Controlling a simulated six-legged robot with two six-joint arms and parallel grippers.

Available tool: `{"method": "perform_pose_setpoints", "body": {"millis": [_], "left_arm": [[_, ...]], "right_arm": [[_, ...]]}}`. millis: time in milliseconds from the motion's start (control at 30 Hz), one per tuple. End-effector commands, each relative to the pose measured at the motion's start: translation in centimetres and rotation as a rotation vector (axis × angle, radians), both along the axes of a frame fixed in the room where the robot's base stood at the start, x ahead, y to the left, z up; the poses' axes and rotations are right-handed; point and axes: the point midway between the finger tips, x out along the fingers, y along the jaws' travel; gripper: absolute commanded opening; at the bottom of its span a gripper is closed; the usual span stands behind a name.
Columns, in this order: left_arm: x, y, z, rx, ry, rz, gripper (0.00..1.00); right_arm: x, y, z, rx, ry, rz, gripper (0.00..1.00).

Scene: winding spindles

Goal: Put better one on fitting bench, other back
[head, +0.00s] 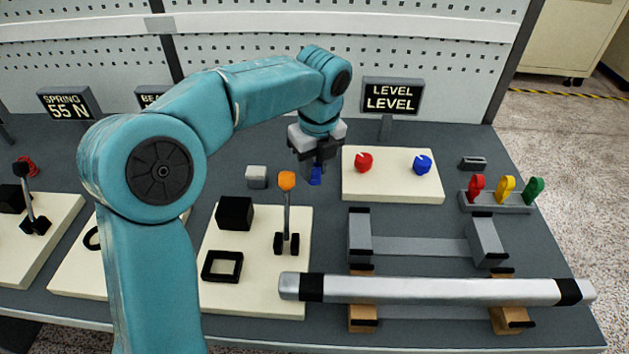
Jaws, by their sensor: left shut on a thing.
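My left gripper (316,160) points down over the bench behind the orange-topped lever and is shut on a small blue thing (315,177), mostly hidden by the jaws. A long silver bar (430,290) with black bands near its ends lies across two wooden blocks (508,318) at the front right. Behind it, a grey stand with two upright blocks (486,241) holds nothing. A cream board (392,188) carries a red knob (363,162) and a blue knob (422,164). My right gripper is out of view.
A sign (391,97) reads LEVEL LEVEL; another (69,104) reads SPRING 55 N. A cream board holds a black cube (235,213), a black frame (222,266) and an orange-topped lever (287,181). A grey block (256,176) sits nearby. Red, yellow and green tags (506,190) stand right.

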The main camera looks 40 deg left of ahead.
Motion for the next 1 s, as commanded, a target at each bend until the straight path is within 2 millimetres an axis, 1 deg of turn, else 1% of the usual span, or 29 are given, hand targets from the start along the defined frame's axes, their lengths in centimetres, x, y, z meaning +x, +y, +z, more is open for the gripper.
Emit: {"method": "perform_pose_setpoints", "body": {"millis": [33,100,200,633,667,700,733,1000], "left_arm": [[0.0,0.0,-1.1,0.000,0.005,-0.001,0.00],[0.0,0.0,-2.4,0.000,0.004,0.000,0.00],[0.1,0.0,-3.6,-0.001,0.003,0.001,0.00],[0.2,0.0,-4.3,0.000,0.002,0.000,0.00],[0.2,0.0,-4.2,0.000,0.002,0.000,0.34],[0.2,0.0,-4.2,0.000,0.002,0.000,0.47],[0.2,0.0,-4.2,0.000,0.002,0.000,0.53],[0.2,0.0,-4.1,0.000,0.002,0.000,0.53]], "right_arm": [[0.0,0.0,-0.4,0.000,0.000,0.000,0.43],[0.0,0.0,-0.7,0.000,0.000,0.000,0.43],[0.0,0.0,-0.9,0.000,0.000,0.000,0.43],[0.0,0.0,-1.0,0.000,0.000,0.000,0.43],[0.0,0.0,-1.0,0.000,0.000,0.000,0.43],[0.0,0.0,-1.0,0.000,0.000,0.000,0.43],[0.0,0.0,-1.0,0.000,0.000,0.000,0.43],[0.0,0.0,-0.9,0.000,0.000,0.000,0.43]]}}
